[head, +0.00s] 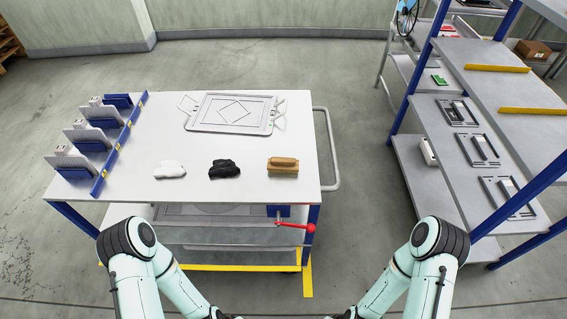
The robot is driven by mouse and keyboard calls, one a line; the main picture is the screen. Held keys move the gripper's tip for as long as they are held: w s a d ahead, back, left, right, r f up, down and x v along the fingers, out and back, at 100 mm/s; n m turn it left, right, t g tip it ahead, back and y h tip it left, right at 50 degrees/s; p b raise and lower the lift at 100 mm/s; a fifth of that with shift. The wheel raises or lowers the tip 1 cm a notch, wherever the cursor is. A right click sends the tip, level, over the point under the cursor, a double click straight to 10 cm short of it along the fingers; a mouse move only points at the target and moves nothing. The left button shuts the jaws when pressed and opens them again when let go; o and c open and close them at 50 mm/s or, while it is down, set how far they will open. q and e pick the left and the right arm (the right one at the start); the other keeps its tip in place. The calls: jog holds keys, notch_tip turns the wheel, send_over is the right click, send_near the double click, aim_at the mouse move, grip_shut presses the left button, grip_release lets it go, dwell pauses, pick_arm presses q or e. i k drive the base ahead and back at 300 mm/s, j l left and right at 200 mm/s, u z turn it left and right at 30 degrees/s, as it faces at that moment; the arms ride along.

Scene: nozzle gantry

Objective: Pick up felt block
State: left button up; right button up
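A tan-brown block (283,168) lies near the front right of the white table top, with a raised grip-like piece along its top. It looks like the felt block, though its material cannot be told. Nothing touches it. Both my arms fold down to the bottom edge of the head view, well in front of the table. My left and right grippers are below the frame, so their state is hidden.
On the white table (140,130) are a white cloth-like item (170,170), a black one (224,169), a framed panel (232,113) and a blue rack (118,148) at left. A red-handled lever (295,226) sticks out under the front edge. A shelf unit (440,150) stands right.

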aim_at(275, 165)
jog(key=u, duration=1.3)
jog(key=l+u, duration=0.15)
jog(key=u, duration=0.25)
jog(key=l+u, duration=0.1)
jog(key=u, duration=0.3)
jog(key=l+u, duration=0.15)
jog(key=u, duration=0.25)
jog(key=k+l+u, duration=0.1)
jog(key=u, duration=0.3)
jog(key=k+l+u, duration=0.2)
jog(key=u, duration=0.15)
jog(key=k+l+u, duration=0.35)
jog(key=k+u, duration=0.15)
jog(key=u, duration=0.2)
